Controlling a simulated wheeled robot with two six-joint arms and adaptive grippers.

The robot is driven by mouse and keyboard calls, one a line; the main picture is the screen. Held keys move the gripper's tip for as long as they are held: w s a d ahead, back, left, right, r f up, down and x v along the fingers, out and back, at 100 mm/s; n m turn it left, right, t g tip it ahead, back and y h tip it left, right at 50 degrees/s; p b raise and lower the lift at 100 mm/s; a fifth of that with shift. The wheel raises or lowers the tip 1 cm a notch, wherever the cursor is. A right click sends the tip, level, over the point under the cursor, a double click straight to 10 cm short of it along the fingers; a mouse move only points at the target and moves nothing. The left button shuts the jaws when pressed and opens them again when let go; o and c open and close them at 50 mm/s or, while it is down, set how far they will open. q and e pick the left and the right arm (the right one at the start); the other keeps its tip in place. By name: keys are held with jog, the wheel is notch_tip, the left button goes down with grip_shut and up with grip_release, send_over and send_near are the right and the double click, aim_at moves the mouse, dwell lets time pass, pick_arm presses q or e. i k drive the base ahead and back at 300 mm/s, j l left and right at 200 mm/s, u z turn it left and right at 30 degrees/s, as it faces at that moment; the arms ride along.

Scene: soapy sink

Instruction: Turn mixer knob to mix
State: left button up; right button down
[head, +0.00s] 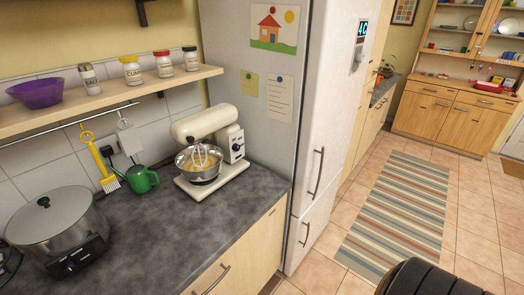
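A cream stand mixer (206,128) stands on the dark countertop near the fridge. Its metal bowl (199,172) holds something pale yellow, and a whisk (200,156) hangs down into it. A dark round knob (237,147) shows on the mixer's right side; its setting is too small to read. Neither of my grippers is in view.
A white fridge (334,107) stands right of the mixer. A green watering can (142,179) and a large pot (56,225) are to its left. A shelf (110,96) with jars hangs above. The counter front is clear; a striped rug (398,212) lies on the floor.

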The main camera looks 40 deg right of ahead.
aim_at(236, 146)
jog(key=z, duration=0.95)
jog(key=i+l+u, duration=0.2)
jog(key=l+u, duration=0.2)
jog(key=k+l, duration=0.05)
jog(key=l, duration=0.05)
